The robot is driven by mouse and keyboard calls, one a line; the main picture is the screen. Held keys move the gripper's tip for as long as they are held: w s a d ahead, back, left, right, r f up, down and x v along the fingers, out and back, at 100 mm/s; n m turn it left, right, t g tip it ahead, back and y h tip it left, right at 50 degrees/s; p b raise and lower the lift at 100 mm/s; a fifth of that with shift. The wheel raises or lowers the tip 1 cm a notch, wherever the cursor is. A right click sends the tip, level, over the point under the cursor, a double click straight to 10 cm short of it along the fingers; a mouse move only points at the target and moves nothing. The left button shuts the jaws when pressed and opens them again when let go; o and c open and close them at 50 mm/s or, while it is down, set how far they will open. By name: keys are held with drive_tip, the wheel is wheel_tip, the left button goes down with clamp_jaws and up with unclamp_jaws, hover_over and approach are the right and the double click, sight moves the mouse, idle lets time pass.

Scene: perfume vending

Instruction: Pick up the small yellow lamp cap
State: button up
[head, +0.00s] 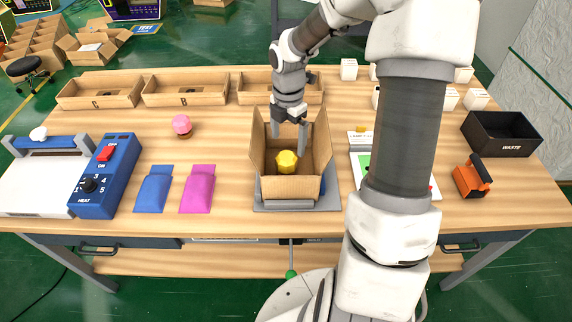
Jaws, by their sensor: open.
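A small yellow object (287,162), faceted and cap-like, sits inside the open cardboard box (264,187) at the middle of the table. My gripper (288,150) reaches down into the box from behind. Its fingers are apart, above and around the back of the yellow object. I cannot tell whether they touch it. A smaller yellow piece (361,128) lies to the right, near my arm, by the white sheet; it is small and partly unclear.
The box stands on a grey fixture (262,206) with its flaps raised. A pink-topped item (182,126), blue pouch (154,188) and magenta pouch (198,188) lie left. A black waste bin (502,134) and orange tape tool (471,176) are right. White cubes stand behind.

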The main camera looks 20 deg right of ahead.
sight(286, 156)
drive_tip(key=f, duration=0.3)
drive_tip(key=f+b, duration=0.1)
drive_tip(key=f, duration=0.4)
drive_tip(key=shift+w+a+f, duration=0.1)
drive_tip(key=shift+w+f, duration=0.15)
drive_tip(key=shift+f, duration=0.1)
drive_tip(key=c, duration=1.3)
drive_tip(key=shift+r, duration=0.15)
